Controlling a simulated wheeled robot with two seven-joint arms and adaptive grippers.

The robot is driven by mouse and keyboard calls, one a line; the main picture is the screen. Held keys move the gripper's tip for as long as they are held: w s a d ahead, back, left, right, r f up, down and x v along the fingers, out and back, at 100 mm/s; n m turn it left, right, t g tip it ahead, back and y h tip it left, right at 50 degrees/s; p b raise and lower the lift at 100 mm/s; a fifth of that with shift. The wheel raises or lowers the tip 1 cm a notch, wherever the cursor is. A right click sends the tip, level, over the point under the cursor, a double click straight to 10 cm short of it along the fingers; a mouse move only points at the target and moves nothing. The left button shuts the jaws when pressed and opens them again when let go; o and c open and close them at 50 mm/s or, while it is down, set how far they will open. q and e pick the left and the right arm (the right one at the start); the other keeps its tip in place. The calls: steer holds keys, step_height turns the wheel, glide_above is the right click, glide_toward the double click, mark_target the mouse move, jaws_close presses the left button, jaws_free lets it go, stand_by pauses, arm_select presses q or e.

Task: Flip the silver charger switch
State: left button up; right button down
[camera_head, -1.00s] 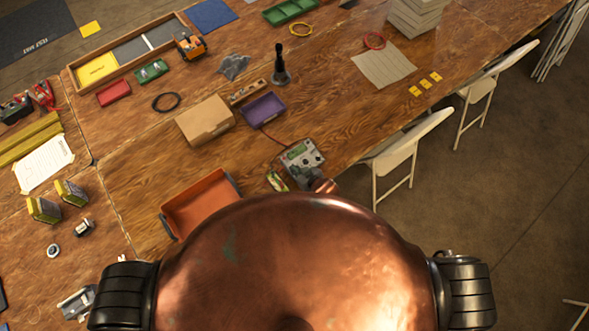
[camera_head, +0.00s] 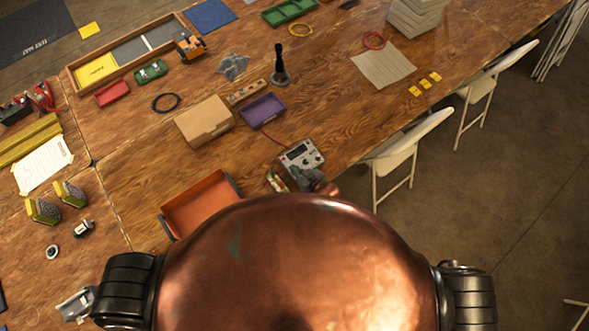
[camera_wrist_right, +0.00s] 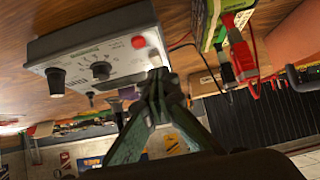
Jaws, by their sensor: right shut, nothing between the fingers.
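The silver charger (camera_head: 302,154) sits on the wooden table near its right edge, just beyond my copper body. My right gripper (camera_head: 306,178) is over the near side of the charger, green-fingered. In the right wrist view its shut, empty fingertips (camera_wrist_right: 158,84) are close to the panel's lower right end; I cannot tell whether they touch it. I cannot make out the switch's position. My left gripper is not in view.
A small battery (camera_head: 276,183) is left of the charger; red and black clamps (camera_wrist_right: 240,60) show on it in the wrist view. An orange tray (camera_head: 225,180), purple tray (camera_head: 262,110) and cardboard box (camera_head: 205,121) stand nearby. A white chair (camera_head: 408,140) is by the right edge.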

steer(key=shift+d+r, duration=0.1)
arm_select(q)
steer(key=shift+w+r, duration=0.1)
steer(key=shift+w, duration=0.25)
arm_select(e)
steer(key=v, duration=1.2)
steer(key=s+d+f+m+g+h+b, duration=0.1)
steer(key=s+d+f+h+b, duration=0.15)
steer(key=d+f, duration=0.65)
steer(key=s+d+f+m+g+h+b, duration=0.1)
steer(key=s+d+f+b, duration=0.25)
steer(key=f, duration=0.95)
steer(key=s+d+f+m+h+b, duration=0.1)
steer(key=s+d+f+b, duration=0.15)
steer(key=d+f, duration=0.65)
arm_select(q)
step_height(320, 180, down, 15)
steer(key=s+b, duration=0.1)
steer(key=b, duration=0.6)
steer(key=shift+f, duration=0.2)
arm_select(e)
steer(key=s+d+f+m+g+h, duration=0.1)
steer(key=s+d+f, duration=0.3)
steer(key=s+f, duration=0.7)
steer(key=s+d+f+m+g+h, duration=0.1)
steer(key=s+d+f+g, duration=0.3)
steer(key=s+f, duration=0.8)
steer(key=s+d+m, duration=0.1)
steer(key=s, duration=0.7)
steer(key=shift+f, duration=0.2)
